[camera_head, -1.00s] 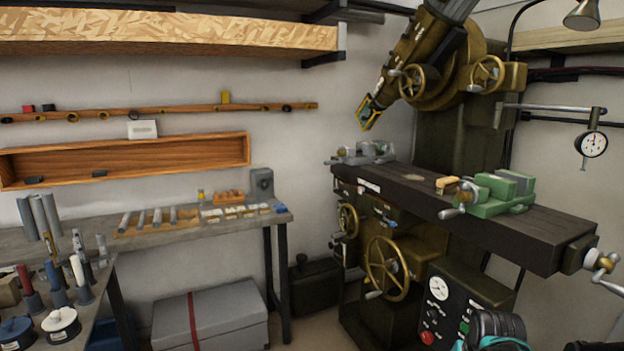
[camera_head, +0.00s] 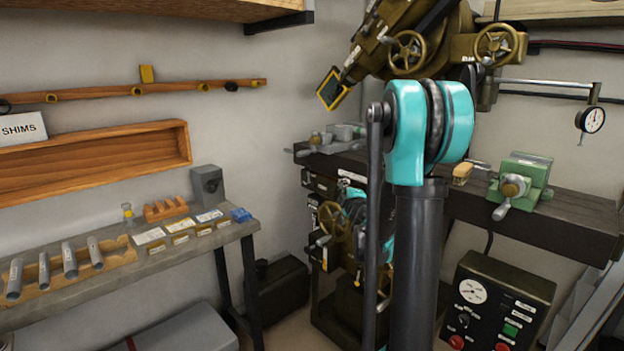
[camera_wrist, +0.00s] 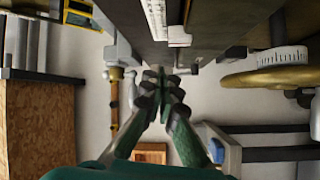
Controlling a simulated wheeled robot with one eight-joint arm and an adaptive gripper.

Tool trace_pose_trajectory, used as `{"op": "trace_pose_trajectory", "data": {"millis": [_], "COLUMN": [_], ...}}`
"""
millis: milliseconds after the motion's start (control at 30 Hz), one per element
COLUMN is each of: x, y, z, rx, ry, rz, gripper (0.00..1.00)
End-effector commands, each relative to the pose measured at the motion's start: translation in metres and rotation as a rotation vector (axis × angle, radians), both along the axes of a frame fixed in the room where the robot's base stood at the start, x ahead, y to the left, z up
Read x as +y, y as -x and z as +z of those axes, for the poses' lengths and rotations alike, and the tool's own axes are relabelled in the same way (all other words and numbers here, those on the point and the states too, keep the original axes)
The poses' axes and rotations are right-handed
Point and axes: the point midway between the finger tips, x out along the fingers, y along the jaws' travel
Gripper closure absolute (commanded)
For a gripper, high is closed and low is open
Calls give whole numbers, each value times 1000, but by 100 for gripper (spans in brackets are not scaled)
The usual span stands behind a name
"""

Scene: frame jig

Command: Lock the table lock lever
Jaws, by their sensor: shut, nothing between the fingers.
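The milling machine's dark table (camera_head: 570,212) runs across the right half of the head view, partly hidden by my raised arm. In the wrist view the machine's dark underside (camera_wrist: 235,22) fills the top, with a white graduated scale (camera_wrist: 156,18) and a small grey block (camera_wrist: 179,37) beside it. I cannot tell for sure which part is the table lock lever. My gripper (camera_wrist: 164,74) is shut and empty, its green fingers together just below this block, apart from it as far as I can tell. In the head view my arm hides the gripper.
A brass handwheel with a graduated collar (camera_wrist: 275,75) is right of my gripper in the wrist view. A green vise (camera_head: 522,178) sits on the table. A control box (camera_head: 495,300) stands below. A workbench (camera_head: 150,270) with tools is at the left.

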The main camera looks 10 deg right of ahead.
Motion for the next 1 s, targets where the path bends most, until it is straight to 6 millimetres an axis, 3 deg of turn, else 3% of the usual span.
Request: {"op": "trace_pose_trajectory", "data": {"millis": [100,333,467,1000], "x": [23,44,49,79], "y": [-20,-33,-44,-139], "z": [-13,-32,-32,-27], "rx": [-20,-22,-22,-23], "ry": [142,257,261,257], "rz": [127,240,246,245], "gripper": [100,100,100,100]}}
